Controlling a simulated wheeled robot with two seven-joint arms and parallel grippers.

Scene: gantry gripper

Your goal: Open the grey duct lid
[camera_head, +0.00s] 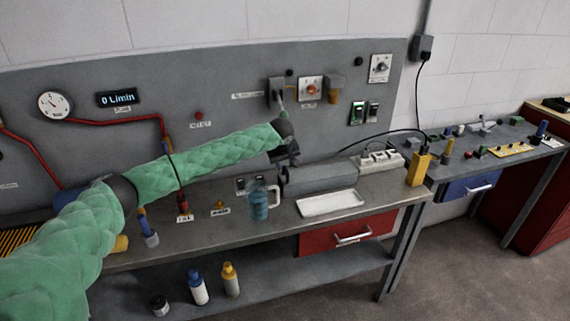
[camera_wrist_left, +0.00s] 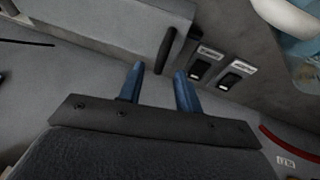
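The grey duct (camera_head: 322,178) is a long box lying on the bench against the back panel, and its lid looks shut. In the left wrist view the duct (camera_wrist_left: 105,22) fills the top, with a black bar-shaped handle (camera_wrist_left: 166,50) at its end. My left gripper (camera_head: 289,158) is above the left end of the duct. In the wrist view its two blue fingers (camera_wrist_left: 160,84) are apart with nothing between them. The handle lies just beyond the fingertips, apart from them. My right gripper is not in view.
A clear mug with blue liquid (camera_head: 259,203) stands just left of the duct. A white tray (camera_head: 330,203) lies in front of it. A white power strip (camera_head: 378,160) and a yellow block (camera_head: 419,168) are to the right. Two black switches (camera_wrist_left: 218,66) sit beside the handle.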

